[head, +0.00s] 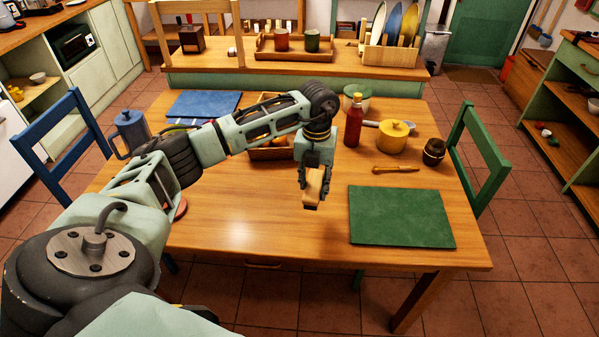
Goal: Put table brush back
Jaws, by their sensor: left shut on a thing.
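A small brush (313,193) with a light wooden body and a dark underside is in my left gripper (316,187). The gripper points down over the middle of the wooden table (270,228), left of the green mat (400,216). Its fingers are shut on the brush and hide part of it. I cannot tell whether the brush touches the tabletop. My right gripper is not in view.
A red bottle (353,122), a yellow pot (392,137), a dark jar (434,152) and a wooden utensil (396,169) stand or lie right of my arm. A blue jug (131,131) is at left. The table's front is clear.

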